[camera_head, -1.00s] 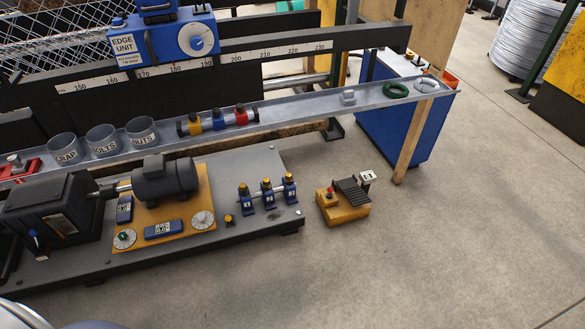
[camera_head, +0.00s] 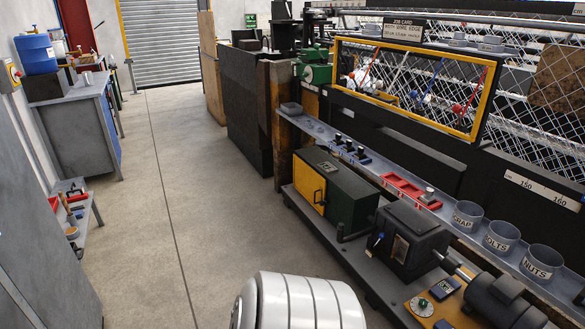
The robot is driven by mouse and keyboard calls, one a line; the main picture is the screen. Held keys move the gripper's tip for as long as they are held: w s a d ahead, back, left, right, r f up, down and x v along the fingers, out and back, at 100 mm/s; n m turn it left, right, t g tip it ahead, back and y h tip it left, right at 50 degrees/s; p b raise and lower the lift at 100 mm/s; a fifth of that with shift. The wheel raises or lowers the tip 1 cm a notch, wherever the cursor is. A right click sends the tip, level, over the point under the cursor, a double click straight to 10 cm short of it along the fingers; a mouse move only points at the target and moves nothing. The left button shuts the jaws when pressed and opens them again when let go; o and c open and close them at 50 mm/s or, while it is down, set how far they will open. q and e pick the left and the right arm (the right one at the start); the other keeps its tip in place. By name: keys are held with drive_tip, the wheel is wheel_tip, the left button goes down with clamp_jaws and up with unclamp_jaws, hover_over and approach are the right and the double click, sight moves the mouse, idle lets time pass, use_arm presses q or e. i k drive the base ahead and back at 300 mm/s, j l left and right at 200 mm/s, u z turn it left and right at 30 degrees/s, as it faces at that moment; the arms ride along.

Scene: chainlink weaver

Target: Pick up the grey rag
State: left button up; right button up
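I cannot make out a grey rag for certain in the head view. A small grey item (camera_head: 291,108) lies at the far end of the long metal shelf, but its kind is too small to tell. Neither of my grippers is in view. A white, ribbed part of my own body shows at the bottom middle.
The shelf holds cups marked SCRAP (camera_head: 466,216), BOLTS (camera_head: 501,237) and NUTS (camera_head: 540,262), and a red tray (camera_head: 410,190). A workbench (camera_head: 85,125) and a low shelf (camera_head: 78,215) stand left. The middle floor is clear.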

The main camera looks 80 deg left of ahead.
sight(79, 206)
drive_tip(key=u, duration=4.2)
